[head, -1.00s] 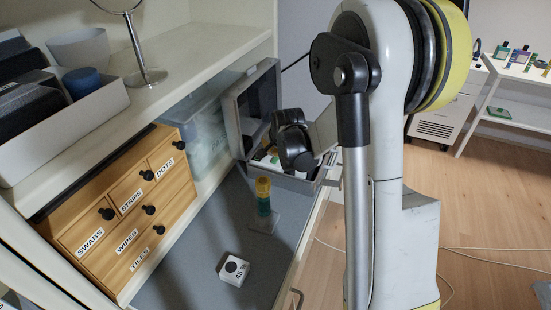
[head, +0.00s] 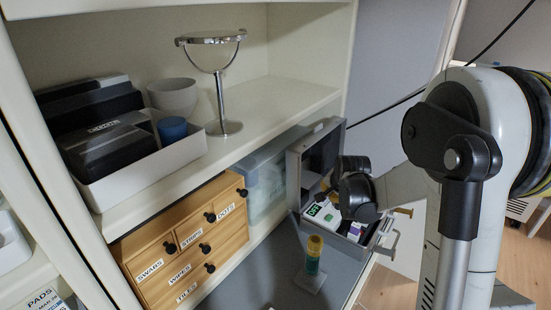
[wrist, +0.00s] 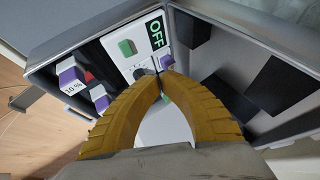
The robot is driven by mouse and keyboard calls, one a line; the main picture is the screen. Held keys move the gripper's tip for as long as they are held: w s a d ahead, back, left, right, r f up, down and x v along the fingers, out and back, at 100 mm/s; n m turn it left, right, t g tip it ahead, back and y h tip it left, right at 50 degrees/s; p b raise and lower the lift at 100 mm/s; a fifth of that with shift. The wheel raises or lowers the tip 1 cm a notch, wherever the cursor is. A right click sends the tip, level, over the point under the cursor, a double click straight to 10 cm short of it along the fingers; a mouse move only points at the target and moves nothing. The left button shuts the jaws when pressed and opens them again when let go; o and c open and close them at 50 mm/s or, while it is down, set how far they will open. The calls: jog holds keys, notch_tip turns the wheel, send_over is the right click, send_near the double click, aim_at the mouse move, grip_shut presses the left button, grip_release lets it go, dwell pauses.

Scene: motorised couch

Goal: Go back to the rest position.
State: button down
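My gripper (wrist: 162,78) shows in the wrist view with its two yellow fingers brought together at the tips. Nothing can be seen held between them. The tips are over the open grey case (wrist: 62,42), in front of a white panel (wrist: 125,50) with a green switch (wrist: 127,47), a dark knob and an OFF label. Whether the tips touch the panel I cannot tell. In the head view my dark wrist is over the same case (head: 299,180), and the fingers are mostly hidden.
Purple-topped white blocks (wrist: 72,75) sit in the case. Wooden drawers (head: 185,245) are left, below a shelf with a mirror stand (head: 222,100), a cup (head: 173,97) and a white tray (head: 150,165).

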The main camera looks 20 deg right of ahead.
jog(key=s+a+r+n+y, duration=0.1)
jog(key=s+a+r+n, duration=0.3)
jog(key=s+a+r, duration=0.4)
jog(key=s+a+r+n, duration=0.4)
jog(key=s+a, duration=0.2)
jog(key=s, duration=0.4)
jog(key=s+a+f+n+y, duration=0.1)
jog(key=s+a+n, duration=0.2)
jog(key=s, duration=0.6)
jog(key=shift+s+a+n, duration=0.3)
jog(key=shift+a+n, duration=0.1)
jog(key=shift+a, duration=0.05)
